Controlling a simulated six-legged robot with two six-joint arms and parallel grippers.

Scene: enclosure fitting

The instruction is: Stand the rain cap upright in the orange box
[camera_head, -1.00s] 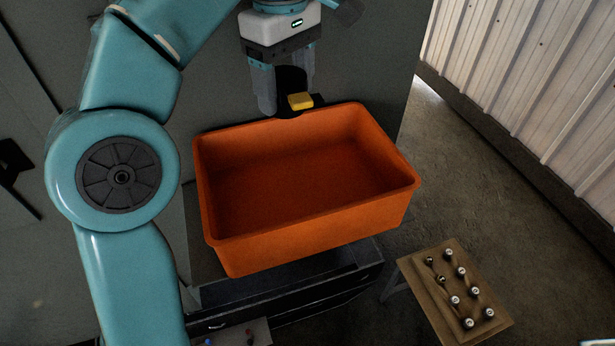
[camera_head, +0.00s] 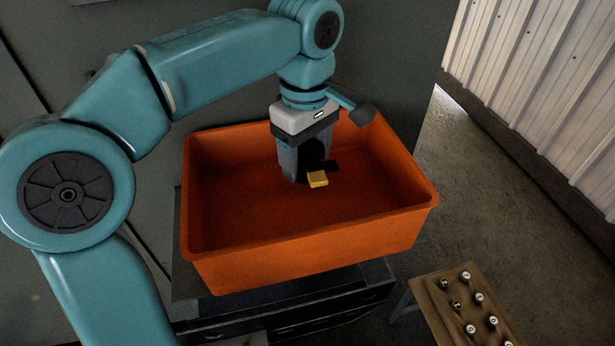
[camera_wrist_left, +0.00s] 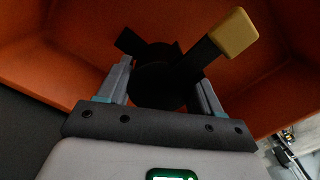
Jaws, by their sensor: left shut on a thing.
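The orange box (camera_head: 230,205) is open at the top and looks empty apart from what my gripper holds. My left gripper (camera_head: 303,165) reaches down inside it, near the back and right of the middle. It is shut on the rain cap (camera_head: 322,150), a dark, round piece with a yellow block (camera_head: 318,179) on an arm at its side. In the left wrist view the black cap (camera_wrist_left: 158,85) sits between the two fingers, with the yellow tip (camera_wrist_left: 234,32) sticking out to the upper right. I cannot tell whether the cap touches the box floor. My right gripper is not in view.
The box stands on a dark cabinet (camera_head: 290,312). A wooden board (camera_head: 450,300) with several small metal fittings is at the lower right. A corrugated wall (camera_head: 550,80) runs along the right, with bare floor (camera_head: 450,190) in between.

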